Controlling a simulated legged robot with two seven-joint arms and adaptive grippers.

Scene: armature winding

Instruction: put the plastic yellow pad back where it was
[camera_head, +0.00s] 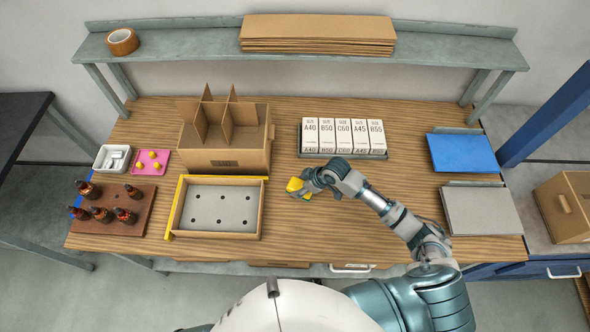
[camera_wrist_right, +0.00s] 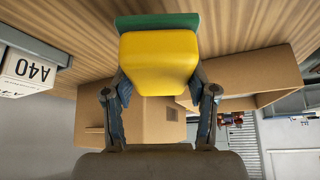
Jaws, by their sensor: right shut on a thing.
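The plastic yellow pad (camera_head: 294,185) is between the fingers of my right gripper (camera_head: 304,188), over the middle of the wooden table. In the right wrist view the pad (camera_wrist_right: 158,62) is a rounded yellow block with a green layer on its far side. The right gripper's two fingers (camera_wrist_right: 160,100) close on the pad's left and right sides. In that view the green layer faces the wood surface; I cannot tell whether it touches it. My left gripper is not in view.
A divided cardboard box (camera_head: 226,160) and a shallow tray (camera_head: 176,207) stand left of the gripper. A row of labelled white boxes (camera_head: 342,133) is behind it. Brown bottles (camera_head: 103,213) stand far left. A blue folder (camera_head: 464,153) lies right. The table front is clear.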

